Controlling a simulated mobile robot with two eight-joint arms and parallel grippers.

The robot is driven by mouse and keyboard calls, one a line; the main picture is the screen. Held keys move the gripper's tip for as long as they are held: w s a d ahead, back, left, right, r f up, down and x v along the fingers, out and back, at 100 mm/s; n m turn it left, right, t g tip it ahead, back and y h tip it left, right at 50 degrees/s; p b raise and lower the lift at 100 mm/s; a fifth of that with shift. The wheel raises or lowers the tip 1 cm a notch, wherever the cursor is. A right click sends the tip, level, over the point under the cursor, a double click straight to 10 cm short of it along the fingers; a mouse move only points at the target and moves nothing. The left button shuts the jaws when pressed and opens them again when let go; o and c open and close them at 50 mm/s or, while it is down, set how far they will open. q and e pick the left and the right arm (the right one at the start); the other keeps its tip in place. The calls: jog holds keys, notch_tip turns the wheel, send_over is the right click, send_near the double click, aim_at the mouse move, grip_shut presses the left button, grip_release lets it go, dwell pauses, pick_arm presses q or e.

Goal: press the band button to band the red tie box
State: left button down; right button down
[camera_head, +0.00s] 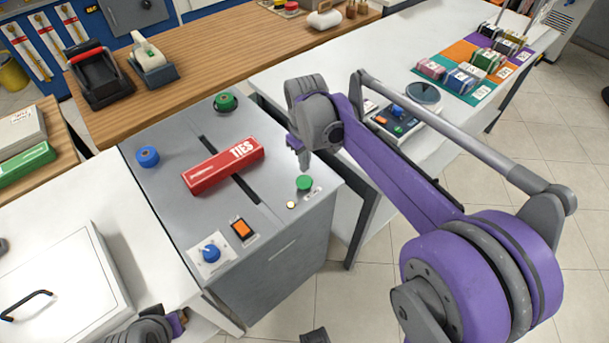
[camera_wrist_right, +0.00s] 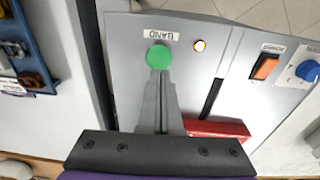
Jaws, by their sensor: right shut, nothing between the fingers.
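The red tie box (camera_head: 223,166), marked TIES, lies across the dark slot of the grey banding machine (camera_head: 165,193). Part of the box (camera_wrist_right: 217,129) shows in the right wrist view. The green band button (camera_head: 304,183) sits near the machine's right edge; in the right wrist view the button (camera_wrist_right: 158,57) is beside its BAND label. My right gripper (camera_head: 304,162) is shut and empty, pointing down just over the button. Its fingertips (camera_wrist_right: 160,76) reach the button's edge in the wrist view; contact cannot be told. My left gripper (camera_head: 178,322) is only partly visible at the bottom edge.
A lit round lamp (camera_wrist_right: 200,46) is near the button. The machine also carries an orange switch (camera_head: 241,229), a blue knob (camera_head: 210,252), a blue post (camera_head: 148,157) and another green knob (camera_head: 225,102). A white table with colored packs (camera_head: 460,80) stands at the back right.

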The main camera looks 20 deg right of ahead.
aim_at(304, 182)
pick_arm(q)
jog(key=shift+f, duration=0.3)
pick_arm(e)
jog(key=f, duration=0.6)
jog(key=shift+w, duration=0.2)
